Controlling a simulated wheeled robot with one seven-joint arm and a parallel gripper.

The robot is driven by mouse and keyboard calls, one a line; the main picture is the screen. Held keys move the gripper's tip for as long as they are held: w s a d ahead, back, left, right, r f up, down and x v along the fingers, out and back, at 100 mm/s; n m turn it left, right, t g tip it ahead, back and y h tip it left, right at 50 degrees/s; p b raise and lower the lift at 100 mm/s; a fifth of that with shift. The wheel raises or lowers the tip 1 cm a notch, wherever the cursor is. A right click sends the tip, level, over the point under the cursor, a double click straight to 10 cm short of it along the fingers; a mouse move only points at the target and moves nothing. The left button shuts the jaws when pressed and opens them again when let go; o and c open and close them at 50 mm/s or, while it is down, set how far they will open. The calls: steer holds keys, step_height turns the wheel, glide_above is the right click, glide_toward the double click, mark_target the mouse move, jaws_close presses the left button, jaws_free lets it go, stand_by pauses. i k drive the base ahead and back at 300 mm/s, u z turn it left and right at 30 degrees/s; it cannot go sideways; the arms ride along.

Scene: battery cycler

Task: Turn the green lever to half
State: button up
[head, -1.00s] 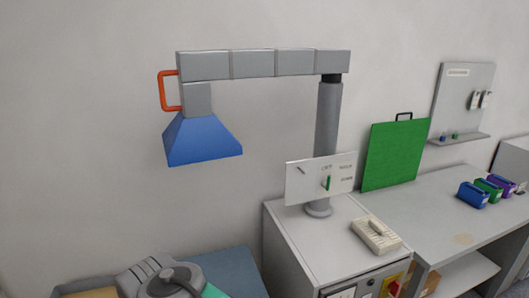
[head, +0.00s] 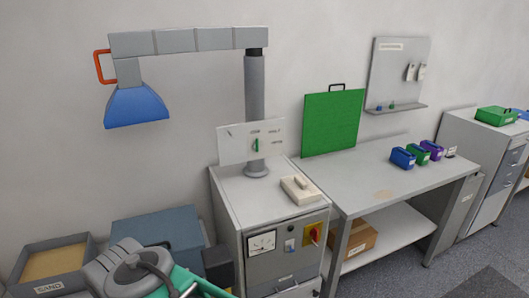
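The green lever (head: 256,145) is a small, nearly upright bar on a white panel (head: 234,148). The panel is fixed at the foot of a grey post (head: 255,95). Small dark labels stand around the lever, too small to read surely. A grey duct arm (head: 190,40) runs left from the post to a blue hood (head: 136,108) with an orange handle (head: 104,66). Part of my own arm shows at the bottom left, well away from the lever. I cannot make out my gripper's fingers.
A grey cabinet (head: 225,205) under the post carries a beige block (head: 300,190). A table (head: 350,180) to the right holds a green board (head: 332,122) and small blue, green and purple boxes. A sand bin (head: 50,268) and a blue-grey box (head: 155,235) stand left of the cabinet.

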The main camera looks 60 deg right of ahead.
mark_target(256, 147)
steer(key=u, duration=1)
steer(key=i, duration=0.75)
steer(key=z, duration=3)
steer(key=i, duration=0.5)
steer(key=z, duration=0.3)
steer(key=k, duration=0.5)
steer(key=u, duration=0.5)
steer(key=i, duration=0.3)
steer(key=u, duration=0.6)
